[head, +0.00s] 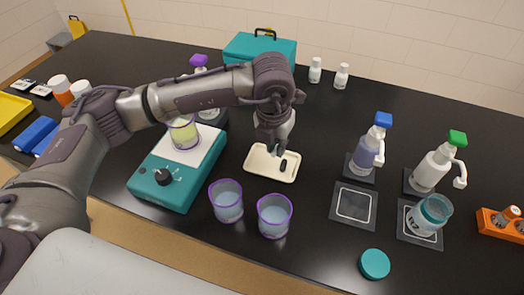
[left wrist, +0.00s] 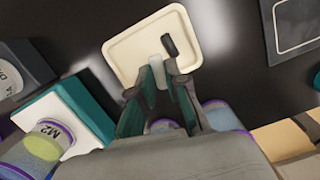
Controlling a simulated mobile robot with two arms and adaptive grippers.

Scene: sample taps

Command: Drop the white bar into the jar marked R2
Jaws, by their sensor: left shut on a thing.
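My left gripper (head: 272,143) points down over the cream tray (head: 255,169) near the middle of the bench. In the left wrist view the gripper (left wrist: 157,82) is shut on the white bar (left wrist: 155,71), over or just above the tray (left wrist: 125,48). I cannot tell if the bar still touches the tray. A black bar (head: 284,165) lies in the tray. Two purple-rimmed jars (head: 226,203) (head: 274,218) with clear liquid stand in front of the tray. A purple-rimmed jar marked M2 (left wrist: 45,140) holds yellow liquid. I cannot read an R2 mark on any jar. My right gripper is out of view.
The M2 jar stands on a teal stirrer (head: 160,190) left of the tray. Spray bottles (head: 368,150) (head: 435,165), an open teal-rimmed jar (head: 428,217) and a teal lid (head: 374,264) are at right. A teal case (head: 258,50) stands behind. Bench between tray and dark mats is clear.

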